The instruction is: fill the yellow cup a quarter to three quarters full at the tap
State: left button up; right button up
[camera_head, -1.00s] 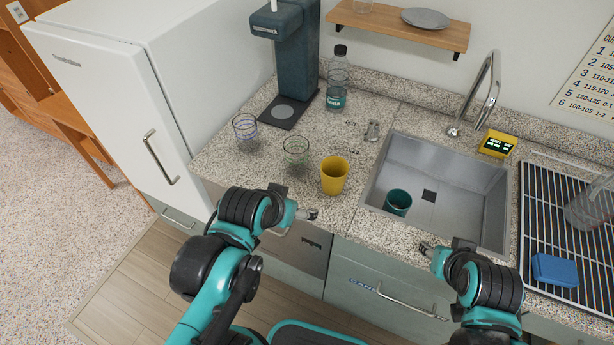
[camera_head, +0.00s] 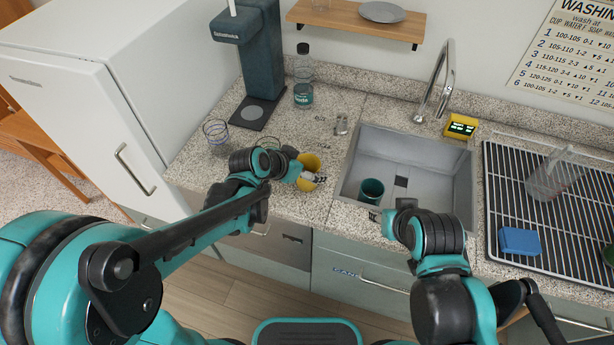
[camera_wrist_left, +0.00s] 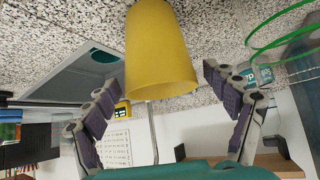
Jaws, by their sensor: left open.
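The yellow cup (camera_head: 309,168) stands upright on the speckled counter, left of the sink. My left gripper (camera_head: 310,180) is open at the cup and partly hides it. In the left wrist view the yellow cup (camera_wrist_left: 160,50) lies between the two spread fingers of the left gripper (camera_wrist_left: 160,80), with gaps on both sides. The cup's inside is mostly hidden, so its contents cannot be told. The curved metal tap (camera_head: 441,82) stands behind the sink (camera_head: 425,150). My right gripper (camera_head: 376,214) is by the sink's front edge; its opening is unclear.
A teal cup (camera_head: 371,190) sits in the sink. A ringed glass (camera_head: 215,132) and a bottle (camera_head: 303,82) stand left on the counter; green rings of another glass (camera_wrist_left: 280,35) show close in the wrist view. A drying rack (camera_head: 500,185) with a blue sponge (camera_head: 519,241) lies right.

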aim_at(314, 167)
pick_arm(q)
jog(key=b+x, duration=0.1)
jog(key=x, duration=0.3)
jog(key=shift+f, duration=0.2)
jog(key=shift+r, duration=0.1)
jog(key=c, duration=1.3)
jog(key=shift+c, duration=0.6)
